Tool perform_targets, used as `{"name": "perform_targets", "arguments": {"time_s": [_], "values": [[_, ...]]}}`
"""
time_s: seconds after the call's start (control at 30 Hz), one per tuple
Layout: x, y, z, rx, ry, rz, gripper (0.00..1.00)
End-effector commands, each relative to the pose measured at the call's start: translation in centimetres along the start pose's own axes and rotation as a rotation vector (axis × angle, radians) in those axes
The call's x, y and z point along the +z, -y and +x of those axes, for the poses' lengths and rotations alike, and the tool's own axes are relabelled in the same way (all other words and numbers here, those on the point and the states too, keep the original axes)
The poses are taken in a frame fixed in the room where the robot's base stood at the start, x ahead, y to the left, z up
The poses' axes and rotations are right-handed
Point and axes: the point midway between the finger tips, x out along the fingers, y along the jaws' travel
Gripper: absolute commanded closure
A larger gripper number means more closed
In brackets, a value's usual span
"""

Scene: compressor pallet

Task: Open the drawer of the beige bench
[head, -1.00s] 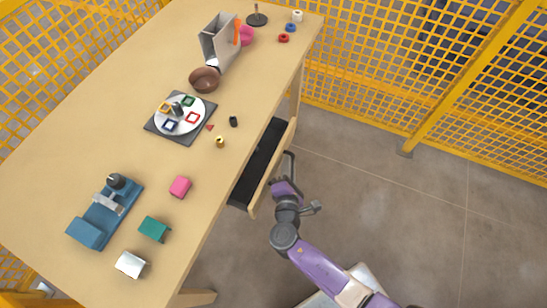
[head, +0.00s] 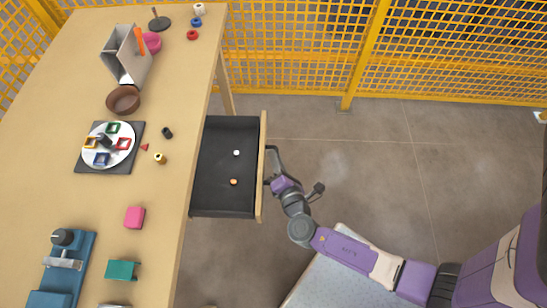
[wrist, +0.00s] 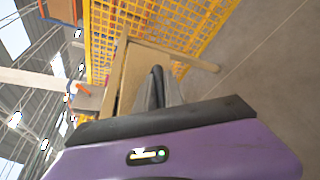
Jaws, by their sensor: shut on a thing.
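The beige bench (head: 62,185) fills the left of the head view. Its drawer (head: 225,195) is pulled well out on the right side, showing a dark inside with a small white thing (head: 236,153) and a small orange thing (head: 234,182). The drawer front (head: 262,165) is beige with a dark bar handle (head: 274,155). My gripper (head: 274,182) is at the handle, shut on it. In the wrist view the drawer front (wrist: 133,75) is close ahead and the handle (wrist: 156,85) shows between my fingers.
On the bench top are a dark board with a white disc (head: 82,165), a brown bowl (head: 123,99), a grey holder (head: 118,62), a pink block (head: 134,217), a teal block (head: 123,270) and a blue vise-like device (head: 78,260). Yellow mesh fencing (head: 300,50) stands behind. The floor (head: 400,190) is clear.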

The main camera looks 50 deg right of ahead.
Motion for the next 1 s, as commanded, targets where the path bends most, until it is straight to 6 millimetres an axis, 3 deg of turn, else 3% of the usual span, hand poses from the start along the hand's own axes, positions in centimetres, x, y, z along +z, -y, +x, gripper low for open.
{"name": "perform_targets", "arguments": {"time_s": [0.1,0.13,0.17,0.57,1.0], "values": [[-0.2,0.1,-0.1,-0.001,-0.005,-0.001,1.00],[-0.2,0.1,-0.1,-0.001,-0.005,-0.001,0.83],[-0.2,0.1,-0.1,-0.001,-0.005,-0.001,0.78],[-0.2,0.1,-0.7,-0.001,-0.004,-0.002,0.78],[-0.2,0.2,-7.0,-0.001,-0.004,-0.001,0.78]]}}
